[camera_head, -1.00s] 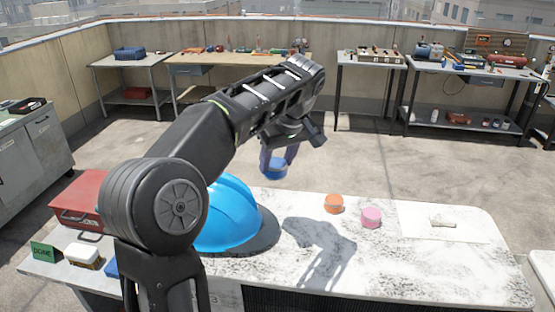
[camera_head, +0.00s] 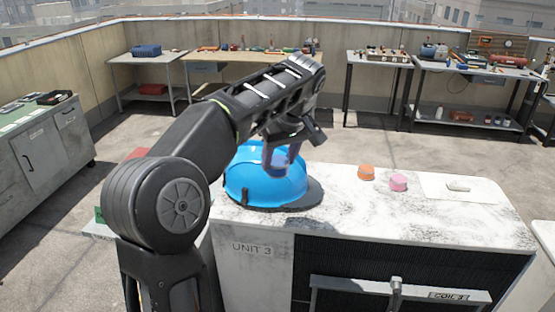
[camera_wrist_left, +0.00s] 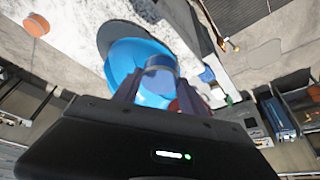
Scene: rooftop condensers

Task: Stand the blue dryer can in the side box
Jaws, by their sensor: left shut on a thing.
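My left gripper (camera_head: 282,168) is shut on the blue dryer can (camera_head: 277,171), pointing down. In the head view the can shows in front of a blue hard hat (camera_head: 262,188), blue against blue. In the left wrist view the can (camera_wrist_left: 160,66) sits between the two fingers, with the hard hat (camera_wrist_left: 122,62) behind it. Whether can and hat touch is not clear. I cannot make out a side box for certain. A small side shelf (camera_head: 97,231) at the unit's left is mostly hidden behind my left arm. My right gripper is not in view.
An orange can (camera_head: 366,172) and a pink can (camera_head: 398,182) stand on the white condenser unit (camera_head: 430,218). A pale pad (camera_head: 460,187) with a small item lies at its right. A red box (camera_head: 138,154) is partly behind my arm. The unit's front right top is clear.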

